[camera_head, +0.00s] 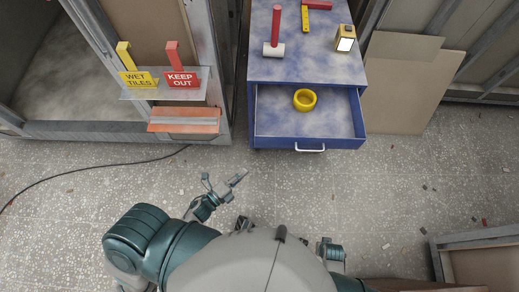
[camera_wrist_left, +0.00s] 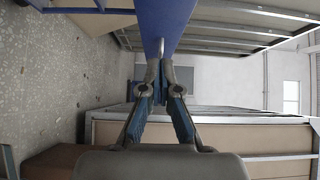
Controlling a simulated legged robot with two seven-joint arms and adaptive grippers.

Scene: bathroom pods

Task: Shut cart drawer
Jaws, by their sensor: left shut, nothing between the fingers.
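The blue cart (camera_head: 315,70) stands at the top centre of the head view. Its drawer (camera_head: 335,125) is pulled out towards me, with a pale handle (camera_head: 310,149) on its front. A yellow tape roll (camera_head: 305,100) lies in the drawer. My left gripper (camera_head: 238,178) is shut and empty, in front of the drawer and to its left, apart from it in the head view. In the left wrist view, the shut fingers (camera_wrist_left: 160,90) point at a blue surface (camera_wrist_left: 165,20), which looks like the drawer. My right gripper does not show.
A hammer (camera_head: 275,30), a yellow tool (camera_head: 305,18) and a yellow lamp (camera_head: 345,38) are on the cart top. Left are yellow and red signs (camera_head: 180,80) on a shelf and an orange-trimmed ledge (camera_head: 185,120). A cable (camera_head: 90,165) crosses the speckled floor. Boards (camera_head: 405,90) lean at right.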

